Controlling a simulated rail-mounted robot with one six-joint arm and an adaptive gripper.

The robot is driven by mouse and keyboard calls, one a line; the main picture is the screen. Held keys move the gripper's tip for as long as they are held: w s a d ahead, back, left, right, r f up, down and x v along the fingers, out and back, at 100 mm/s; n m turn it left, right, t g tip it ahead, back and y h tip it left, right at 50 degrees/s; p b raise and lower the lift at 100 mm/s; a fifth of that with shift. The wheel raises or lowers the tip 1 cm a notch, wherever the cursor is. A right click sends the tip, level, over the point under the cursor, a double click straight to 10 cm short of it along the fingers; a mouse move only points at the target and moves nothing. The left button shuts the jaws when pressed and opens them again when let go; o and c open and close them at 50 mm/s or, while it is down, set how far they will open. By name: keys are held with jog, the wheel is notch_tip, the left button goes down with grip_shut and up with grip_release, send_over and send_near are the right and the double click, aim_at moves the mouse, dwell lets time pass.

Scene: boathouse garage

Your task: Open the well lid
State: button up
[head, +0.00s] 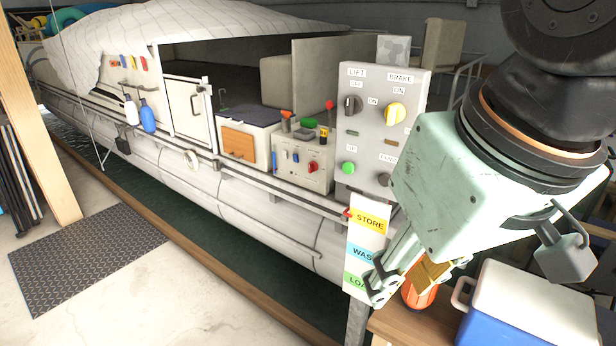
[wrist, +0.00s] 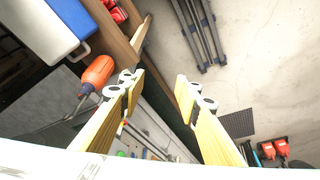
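On the boat deck, a white box (head: 243,140) with a dark flat lid (head: 250,115) and an orange-brown front panel looks most like the well. Its lid appears shut. My gripper (head: 403,278) is at the lower right in the head view, pointing down, well to the right of and nearer than that box. In the wrist view my gripper (wrist: 160,90) has its two yellow-padded fingers wide apart with nothing between them. The well lid cannot be made out in the wrist view.
A control panel (head: 382,125) with knobs and a smaller switch box (head: 303,160) stand right of the well. A label board (head: 366,240) hangs beside my gripper. A blue-and-white cooler (head: 530,305) and an orange-handled tool (wrist: 98,72) are close by.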

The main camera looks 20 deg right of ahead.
jog(key=shift+w+a, duration=0.15)
jog(key=shift+w, duration=0.35)
jog(key=c, duration=0.3)
jog(key=w+a+f+n+t+p, duration=0.1)
jog(key=w+f+n+t, duration=0.15)
jog(key=w, duration=2.15)
jog(key=w+a+f+n+t+p, duration=0.1)
jog(key=w+f+t, duration=0.15)
jog(key=w, duration=2.05)
jog(key=shift+c, duration=0.2)
jog(key=w+d+f+n+t+h, duration=0.1)
jog(key=w+d+f+h, duration=0.25)
jog(key=w+f, duration=0.2)
jog(key=w+d+f+t+h, duration=0.1)
jog(key=w+d+f+h, duration=0.1)
jog(key=w+d+f, duration=0.4)
jog(key=d+f+n+g+h+p, duration=0.1)
jog(key=d+f+n+h, duration=0.2)
jog(key=d+f+h, duration=0.4)
jog(key=shift+w+d+f+g, duration=0.15)
jog(key=shift+d+f+g, duration=0.25)
jog(key=shift+d+f, duration=1.55)
